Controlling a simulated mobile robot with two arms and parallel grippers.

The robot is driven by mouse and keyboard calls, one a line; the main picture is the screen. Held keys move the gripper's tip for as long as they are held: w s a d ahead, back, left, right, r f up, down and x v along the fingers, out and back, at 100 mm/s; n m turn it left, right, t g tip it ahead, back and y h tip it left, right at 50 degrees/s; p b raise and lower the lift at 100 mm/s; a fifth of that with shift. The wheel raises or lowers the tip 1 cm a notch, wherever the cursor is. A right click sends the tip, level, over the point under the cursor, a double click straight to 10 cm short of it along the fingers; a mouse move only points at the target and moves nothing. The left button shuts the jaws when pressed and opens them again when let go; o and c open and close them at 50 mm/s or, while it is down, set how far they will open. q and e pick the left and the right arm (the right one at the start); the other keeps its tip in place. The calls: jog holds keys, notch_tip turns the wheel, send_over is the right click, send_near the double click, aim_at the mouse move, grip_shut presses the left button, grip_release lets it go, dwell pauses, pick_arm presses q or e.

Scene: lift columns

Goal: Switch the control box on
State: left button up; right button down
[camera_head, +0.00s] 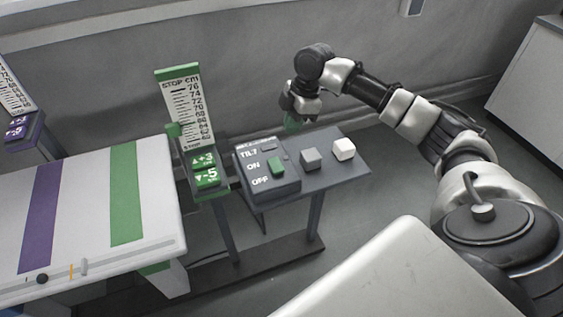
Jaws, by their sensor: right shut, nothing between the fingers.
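The dark grey control box (284,187) sits at the left part of a small grey side table. Its face has the words TILT, ON and OFF and a green switch piece (277,165) beside the ON label. I cannot tell for certain which way the switch is set. My right gripper (292,123) is shut and empty, pointing down behind the box, apart from the switch. A green patch shows at its fingertips. My left gripper is not in view.
A grey block (311,158) and a white block (343,149) stand on the side table (347,171) right of the box. A green STOP scale (184,105) and a +3/-5 button panel (206,172) stand left. A striped white table (85,215) is further left.

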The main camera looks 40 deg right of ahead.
jog(key=shift+s+d+r, duration=0.1)
jog(key=p, duration=0.1)
send_near(279, 171)
jog(key=x, duration=0.6)
jog(key=shift+f, duration=0.5)
